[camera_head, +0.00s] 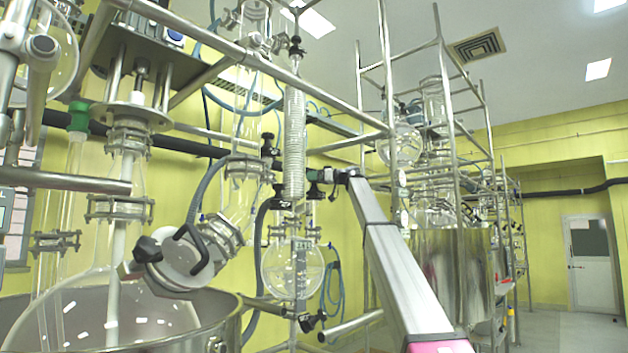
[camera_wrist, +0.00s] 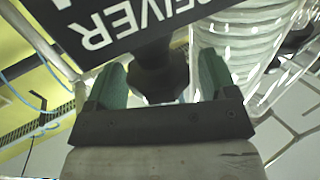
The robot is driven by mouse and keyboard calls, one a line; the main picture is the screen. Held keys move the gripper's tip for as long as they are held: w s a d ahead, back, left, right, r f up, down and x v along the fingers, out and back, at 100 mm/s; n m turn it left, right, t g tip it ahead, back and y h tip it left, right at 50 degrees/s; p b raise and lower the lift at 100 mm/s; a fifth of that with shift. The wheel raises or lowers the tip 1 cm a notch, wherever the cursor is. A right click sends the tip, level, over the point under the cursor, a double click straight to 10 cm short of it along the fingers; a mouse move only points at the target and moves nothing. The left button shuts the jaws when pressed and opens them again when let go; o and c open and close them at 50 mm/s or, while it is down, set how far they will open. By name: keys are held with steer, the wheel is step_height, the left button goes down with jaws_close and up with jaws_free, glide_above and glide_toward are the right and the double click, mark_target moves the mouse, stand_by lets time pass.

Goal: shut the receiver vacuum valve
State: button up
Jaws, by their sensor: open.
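The receiver vacuum valve's black knob (camera_wrist: 158,75) is between the two green fingers of my gripper (camera_wrist: 160,88) in the wrist view. The fingers are open, one on each side of the knob, with a narrow gap at the right; contact on the left is hard to tell. A black sign with white letters reading "RECEIVER" (camera_wrist: 125,22), upside down, is beside the knob. In the head view my gripper (camera_head: 331,177) is at the small black valve (camera_head: 314,175) right of the coiled glass condenser (camera_head: 294,140). The valve's handle direction is hard to make out.
A round glass receiver flask (camera_head: 292,268) hangs below the valve. Steel frame tubes (camera_head: 345,118) cross above my arm. A large glass reactor in a steel vessel (camera_head: 125,335) fills the left front. The ribbed glass (camera_wrist: 245,55) is close right of my fingers.

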steer(key=shift+c, duration=0.3)
steer(key=c, duration=0.9)
steer(key=shift+o, duration=0.2)
steer(key=shift+s+t, duration=0.1)
steer(key=shift+t, duration=0.2)
steer(key=m+t+h, duration=0.1)
steer(key=m+t, duration=0.1)
steer(key=t, duration=0.1)
steer(key=shift+s+f+m+t, duration=0.1)
steer(key=shift+m+t, duration=0.2)
steer(key=shift+m, duration=0.1)
steer(key=m+t+h, duration=0.2)
steer(key=t, duration=0.1)
steer(key=shift+m, duration=0.3)
steer(key=m+t+h, duration=0.5)
steer(key=h, duration=0.1)
steer(key=shift+m+t+h, duration=0.3)
steer(key=shift+t+h, duration=0.1)
steer(key=shift+h, duration=0.2)
